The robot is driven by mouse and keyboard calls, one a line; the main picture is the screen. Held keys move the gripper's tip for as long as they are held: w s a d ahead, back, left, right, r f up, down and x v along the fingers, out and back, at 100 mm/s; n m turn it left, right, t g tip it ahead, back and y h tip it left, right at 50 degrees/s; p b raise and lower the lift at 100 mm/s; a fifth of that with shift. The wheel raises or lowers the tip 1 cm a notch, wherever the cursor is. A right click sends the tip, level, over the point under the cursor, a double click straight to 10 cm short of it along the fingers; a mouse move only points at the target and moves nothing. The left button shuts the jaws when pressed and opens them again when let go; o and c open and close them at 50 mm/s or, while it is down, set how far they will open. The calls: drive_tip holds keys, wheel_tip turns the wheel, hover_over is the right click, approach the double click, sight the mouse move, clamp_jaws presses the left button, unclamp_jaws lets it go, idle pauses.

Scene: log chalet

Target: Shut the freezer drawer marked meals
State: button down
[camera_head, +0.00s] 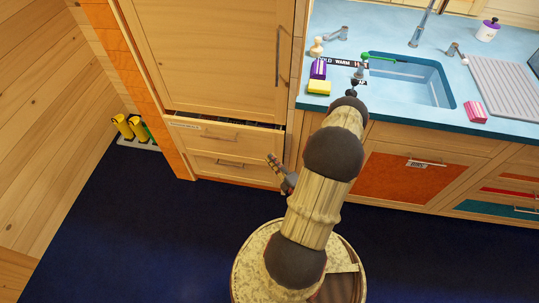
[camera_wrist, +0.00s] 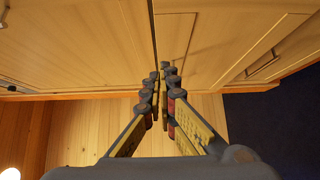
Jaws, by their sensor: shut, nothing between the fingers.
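The upper freezer drawer (camera_head: 222,134) sits under a tall wooden door and stands a little open, with a dark gap and some contents showing along its top edge. A small pale label (camera_head: 187,125) is at its left; I cannot read it. A lower drawer (camera_head: 228,168) below it looks shut. My gripper (camera_head: 271,158) is shut and empty, low in front of the drawers' right end. In the wrist view my gripper (camera_wrist: 164,70) points at wooden fronts with a vertical seam between them. I cannot tell whether it touches them.
The tall wooden door (camera_head: 210,55) above is closed. A blue counter with a sink (camera_head: 410,80) and small items is at right, over cabinets. Yellow-and-black boots (camera_head: 128,127) stand at left by the orange wall. The dark blue floor before the drawers is clear.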

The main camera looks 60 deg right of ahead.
sight(267, 133)
drive_tip(key=shift+s+d+b+x, duration=0.2)
drive_tip(key=shift+d+b+x, duration=0.25)
drive_tip(key=shift+x, duration=1.45)
drive_tip(key=shift+s+d+b+x, duration=0.15)
drive_tip(key=shift+d+b+x, duration=0.35)
drive_tip(key=shift+x, duration=1.4)
drive_tip(key=shift+s+d+b+x, duration=0.25)
drive_tip(key=shift+b+x, duration=0.35)
drive_tip(key=shift+x, duration=1.25)
drive_tip(key=shift+w+d, duration=0.1)
drive_tip(key=shift+d, duration=0.05)
drive_tip(key=d, duration=0.1)
drive_tip(key=w+d, duration=0.1)
drive_tip(key=d, duration=0.2)
drive_tip(key=shift+w+d+b, duration=0.2)
drive_tip(key=shift+w+b, duration=0.15)
drive_tip(key=shift+w, duration=0.05)
drive_tip(key=shift+r, duration=0.1)
drive_tip(key=shift+d, duration=0.1)
